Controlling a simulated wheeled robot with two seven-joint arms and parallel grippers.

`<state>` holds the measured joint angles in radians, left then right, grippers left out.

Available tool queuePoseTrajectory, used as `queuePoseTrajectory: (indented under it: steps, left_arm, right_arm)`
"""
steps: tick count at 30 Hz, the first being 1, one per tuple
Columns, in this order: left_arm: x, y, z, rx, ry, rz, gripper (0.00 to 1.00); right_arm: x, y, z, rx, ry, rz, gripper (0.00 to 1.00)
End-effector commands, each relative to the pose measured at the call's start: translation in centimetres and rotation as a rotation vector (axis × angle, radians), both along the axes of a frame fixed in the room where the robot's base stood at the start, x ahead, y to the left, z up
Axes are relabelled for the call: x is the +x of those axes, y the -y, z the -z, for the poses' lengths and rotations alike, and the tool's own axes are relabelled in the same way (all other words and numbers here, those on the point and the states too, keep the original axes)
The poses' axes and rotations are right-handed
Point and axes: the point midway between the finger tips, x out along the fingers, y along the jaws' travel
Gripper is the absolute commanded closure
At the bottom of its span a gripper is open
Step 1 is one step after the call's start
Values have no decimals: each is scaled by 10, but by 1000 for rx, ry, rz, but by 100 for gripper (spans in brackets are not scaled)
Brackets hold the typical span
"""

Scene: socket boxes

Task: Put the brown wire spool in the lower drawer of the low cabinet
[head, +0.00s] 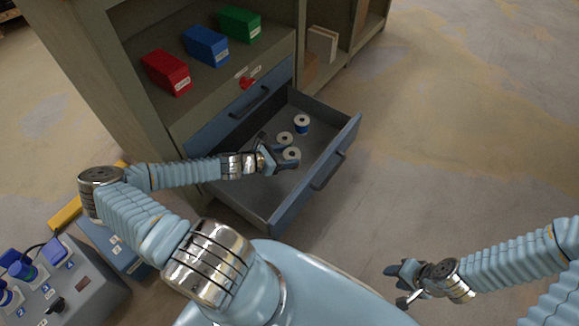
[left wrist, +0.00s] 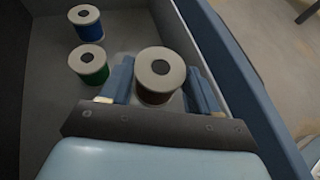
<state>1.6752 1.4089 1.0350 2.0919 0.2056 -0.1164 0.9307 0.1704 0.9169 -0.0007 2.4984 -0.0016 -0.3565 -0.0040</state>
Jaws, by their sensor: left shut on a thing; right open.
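The brown wire spool (left wrist: 159,78) has pale flanges and a dark hole in its top; it also shows in the head view (head: 291,153). My left gripper (left wrist: 158,85) is shut on it, one finger on each side, inside the open lower drawer (head: 337,127) of the low cabinet (head: 140,120). In the head view the left gripper (head: 276,155) reaches in over the drawer's near side. The spool is upright; I cannot tell whether it touches the drawer floor. My right gripper (head: 401,285) is open and empty, far from the drawer at lower right.
A blue spool (left wrist: 87,25) and a green spool (left wrist: 89,65) stand in the drawer beside the brown one. Red (head: 166,72), blue (head: 205,46) and green (head: 239,23) boxes sit on the shelf above. A grey socket box (head: 85,285) is at lower left. Floor right of the drawer is clear.

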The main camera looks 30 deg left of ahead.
Motion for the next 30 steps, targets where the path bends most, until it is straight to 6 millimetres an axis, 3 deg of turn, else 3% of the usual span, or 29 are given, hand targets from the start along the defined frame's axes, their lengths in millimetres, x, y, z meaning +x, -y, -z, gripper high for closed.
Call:
queuePoseTrajectory:
  steps: [1,3,14,21,29,30]
  left_arm:
    - [5,-1,13,2,1,1,77]
    - [11,-1,19,2,1,1,77]
    - [25,-3,35,2,1,1,77]
    - [29,-3,67,0,0,1,77]
    - [28,-3,65,1,-2,0,77]
    - [28,-4,66,1,-2,0,33]
  right_arm:
    - [0,-1,14,2,-1,-2,57]
    - [-1,-2,21,5,-3,-2,57]
    - [-1,-4,39,10,-8,-7,57]
    - [-1,-5,75,12,-5,-5,57]
    - [0,-5,72,12,-3,-4,57]
    - [0,-5,73,12,-3,-4,57]
